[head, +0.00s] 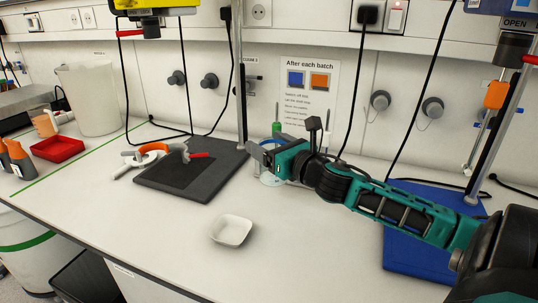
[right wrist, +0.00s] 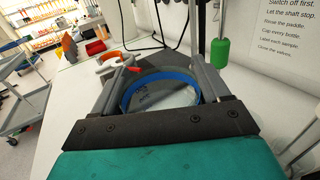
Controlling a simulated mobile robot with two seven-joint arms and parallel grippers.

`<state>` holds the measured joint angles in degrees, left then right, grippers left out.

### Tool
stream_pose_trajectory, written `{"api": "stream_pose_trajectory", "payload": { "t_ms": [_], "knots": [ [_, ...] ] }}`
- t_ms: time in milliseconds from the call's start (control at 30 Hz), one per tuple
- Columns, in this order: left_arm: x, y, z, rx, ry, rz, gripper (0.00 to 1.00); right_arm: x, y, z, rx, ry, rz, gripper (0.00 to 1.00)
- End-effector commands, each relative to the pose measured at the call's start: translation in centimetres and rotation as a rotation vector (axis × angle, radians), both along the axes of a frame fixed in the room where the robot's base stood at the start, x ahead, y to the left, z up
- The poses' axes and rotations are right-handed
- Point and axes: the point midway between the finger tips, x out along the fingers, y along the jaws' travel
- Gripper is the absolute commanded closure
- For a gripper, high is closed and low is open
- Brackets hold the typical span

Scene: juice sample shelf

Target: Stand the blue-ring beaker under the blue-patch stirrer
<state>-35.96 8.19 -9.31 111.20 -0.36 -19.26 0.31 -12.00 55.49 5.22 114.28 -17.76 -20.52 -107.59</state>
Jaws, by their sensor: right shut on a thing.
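My right gripper (head: 266,150) is shut on the blue-ring beaker (head: 270,179), a clear vessel mostly hidden behind the gripper in the head view. In the right wrist view the beaker's blue ring (right wrist: 160,80) shows between the two fingers. The beaker is at the bench's middle, just right of a stirrer with a dark base plate (head: 150,178) and yellow head (head: 160,5). Another stirrer at the right has a blue base plate (head: 405,255) and a blue head (head: 490,5), cut off at the top. I cannot make out a patch on either head. My left gripper is not in view.
A white dish (head: 231,231) stands at the front middle. An orange-handled clamp (head: 153,149) lies at the dark plate's back left edge. A red tray (head: 58,149) and white bucket (head: 90,98) are at the left. A green-handled tool (right wrist: 219,50) hangs near the gripper. Cables hang behind.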

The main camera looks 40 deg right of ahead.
Motion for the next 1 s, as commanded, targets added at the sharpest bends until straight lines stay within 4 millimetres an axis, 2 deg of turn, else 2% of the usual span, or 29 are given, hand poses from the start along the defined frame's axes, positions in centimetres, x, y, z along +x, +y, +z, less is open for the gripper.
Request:
{"api": "stream_pose_trajectory", "payload": {
  "t_ms": [33,500,1000],
  "knots": [
    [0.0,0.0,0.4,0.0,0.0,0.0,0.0,0.0,0.1,1.1,-0.005,-0.004,0.004,0.74],
    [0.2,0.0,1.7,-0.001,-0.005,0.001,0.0,0.0,0.1,6.9,-0.004,-0.002,0.003,0.74],
    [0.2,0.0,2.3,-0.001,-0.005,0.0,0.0,0.0,-0.1,11.0,-0.004,-0.003,0.0,0.74]
  ]
}}
